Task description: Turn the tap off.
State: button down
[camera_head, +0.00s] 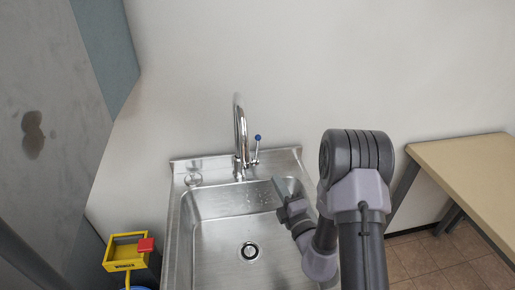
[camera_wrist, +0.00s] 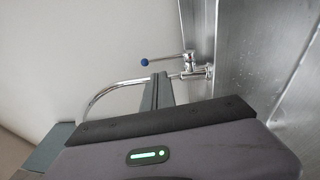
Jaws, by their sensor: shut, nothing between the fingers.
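A chrome gooseneck tap (camera_head: 240,130) stands at the back edge of the steel sink (camera_head: 175,225). Its lever, tipped with a blue knob (camera_head: 257,138), stands up at the tap's right side. In the wrist view the picture is turned: the tap's spout (camera_wrist: 105,92) curves at left and the blue knob (camera_wrist: 145,62) is beyond my fingers. My gripper (camera_head: 279,184) is over the right part of the basin, in front of and lower than the lever, apart from it. Its fingers (camera_wrist: 160,86) are shut with nothing between them. I cannot make out a water stream.
A wooden table (camera_head: 470,170) stands to the right. A yellow mop bucket (camera_head: 125,250) with a red part is left of the sink. A grey panel (camera_head: 50,110) fills the far left. The wall is close behind the tap. The space above the basin is open.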

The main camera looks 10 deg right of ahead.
aim_at(258, 146)
jog(key=x, duration=0.4)
jog(key=b+x, duration=0.1)
jog(key=x, duration=0.3)
jog(key=b+x, duration=0.1)
jog(key=x, duration=0.3)
jog(key=shift+w+a+r, duration=0.15)
jog(key=shift+a+r, duration=0.05)
jog(key=shift+r, duration=0.2)
jog(key=shift+w+r, duration=0.1)
jog(key=shift+w, duration=0.05)
